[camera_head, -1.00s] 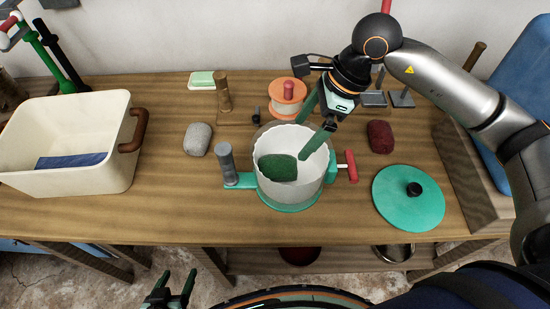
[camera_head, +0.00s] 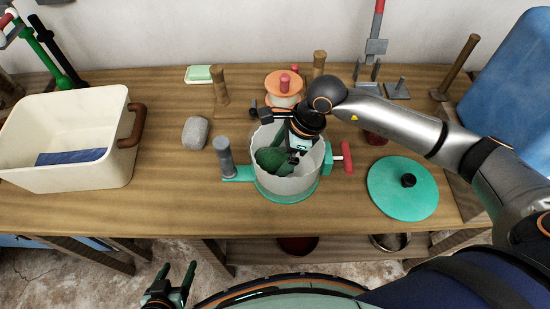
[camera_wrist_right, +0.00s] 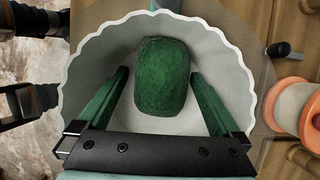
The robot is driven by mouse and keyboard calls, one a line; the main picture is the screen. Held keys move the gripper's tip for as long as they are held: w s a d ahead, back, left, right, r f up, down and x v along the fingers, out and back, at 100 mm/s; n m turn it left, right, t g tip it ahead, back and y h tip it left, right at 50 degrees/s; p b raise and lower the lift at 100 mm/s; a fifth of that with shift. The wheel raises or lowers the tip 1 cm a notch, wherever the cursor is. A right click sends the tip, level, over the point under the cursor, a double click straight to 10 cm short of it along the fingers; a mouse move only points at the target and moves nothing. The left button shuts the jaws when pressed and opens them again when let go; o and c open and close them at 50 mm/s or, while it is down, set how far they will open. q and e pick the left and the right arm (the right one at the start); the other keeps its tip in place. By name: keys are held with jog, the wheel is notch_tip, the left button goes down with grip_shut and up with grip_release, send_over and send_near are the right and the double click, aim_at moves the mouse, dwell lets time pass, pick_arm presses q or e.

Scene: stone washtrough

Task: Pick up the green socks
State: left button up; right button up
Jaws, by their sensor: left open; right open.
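The green socks (camera_head: 272,160) are a rolled green bundle inside a white tub (camera_head: 290,186) with a wavy rim and a teal base. In the right wrist view, the green socks (camera_wrist_right: 164,76) lie on the floor of the white tub (camera_wrist_right: 213,47). My right gripper (camera_wrist_right: 160,90) is open, its two green fingers reaching into the tub on either side of the near part of the bundle. In the head view, my right gripper (camera_head: 292,160) hides part of the bundle. My left gripper (camera_head: 177,281) is open and empty in front of the table.
A cream basin (camera_head: 117,172) with a blue cloth (camera_head: 72,158) stands left. A grey bundle (camera_head: 195,132) lies between basin and tub. A teal lid (camera_head: 385,194) lies right, and a dark red bundle (camera_head: 376,138) is partly behind my arm. The tub has a grey post and red handle.

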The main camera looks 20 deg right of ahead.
jog(key=shift+c, duration=0.2)
jog(key=c, duration=1.3)
jog(key=shift+r, duration=0.15)
